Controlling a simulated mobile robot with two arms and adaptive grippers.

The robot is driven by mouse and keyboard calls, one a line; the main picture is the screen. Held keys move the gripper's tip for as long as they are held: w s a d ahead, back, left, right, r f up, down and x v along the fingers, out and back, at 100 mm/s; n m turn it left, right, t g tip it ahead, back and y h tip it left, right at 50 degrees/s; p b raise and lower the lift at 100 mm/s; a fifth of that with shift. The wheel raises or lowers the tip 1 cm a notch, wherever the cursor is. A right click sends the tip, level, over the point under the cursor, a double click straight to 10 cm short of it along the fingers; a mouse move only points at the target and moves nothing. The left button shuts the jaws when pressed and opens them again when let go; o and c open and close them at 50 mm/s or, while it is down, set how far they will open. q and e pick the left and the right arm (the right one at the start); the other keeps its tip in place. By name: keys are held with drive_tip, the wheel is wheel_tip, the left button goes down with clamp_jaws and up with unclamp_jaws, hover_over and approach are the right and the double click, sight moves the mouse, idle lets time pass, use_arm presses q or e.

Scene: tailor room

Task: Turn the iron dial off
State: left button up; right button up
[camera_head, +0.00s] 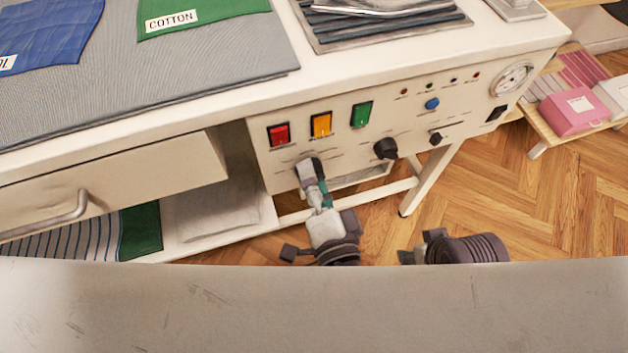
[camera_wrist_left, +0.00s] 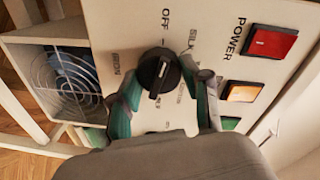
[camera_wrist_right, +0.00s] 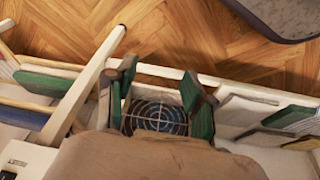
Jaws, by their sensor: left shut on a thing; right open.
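The iron dial (camera_wrist_left: 158,72) is a round black knob with a white mark on a cream panel. Around it are printed labels, OFF above it and SILK to its right among them, in the left wrist view. I cannot tell for certain which label the mark points to. My left gripper (camera_wrist_left: 166,98) has its green-padded fingers on either side of the dial and is shut on it. In the head view the left gripper (camera_head: 315,183) hides most of the dial (camera_head: 318,166). My right gripper (camera_wrist_right: 160,98) is open and empty, low in front of the table.
The panel also has a red switch (camera_head: 278,134), an orange switch (camera_head: 321,125), a green switch (camera_head: 361,113), another black knob (camera_head: 385,148) and a gauge (camera_head: 512,77). A drawer (camera_head: 120,185) is to the left. A round grille (camera_wrist_right: 158,117) faces my right gripper.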

use_arm(q)
drive_tip(key=shift+a+f+n+b, duration=0.1)
drive_tip(key=shift+n+b, duration=0.5)
drive_tip(key=shift+n, duration=0.7)
use_arm(e)
drive_tip(key=shift+w+a+f+t+y, duration=0.1)
drive_tip(key=shift+w+a+t, duration=0.2)
drive_tip(key=shift+w, duration=0.4)
drive_tip(key=shift+w+a+f+t+y, duration=0.1)
drive_tip(key=shift+w+t, duration=0.35)
drive_tip(key=shift+w, duration=0.2)
drive_tip(key=shift+w+a+f+t+y, duration=0.1)
drive_tip(key=shift+w+a+t, duration=0.2)
drive_tip(key=shift+w, duration=0.4)
drive_tip(key=shift+d, duration=0.1)
use_arm(q)
drive_tip(key=o, duration=1.2)
drive_tip(key=shift+c, duration=0.2)
drive_tip(key=shift+s, duration=0.1)
drive_tip(key=v, duration=0.7)
drive_tip(key=shift+s, duration=0.2)
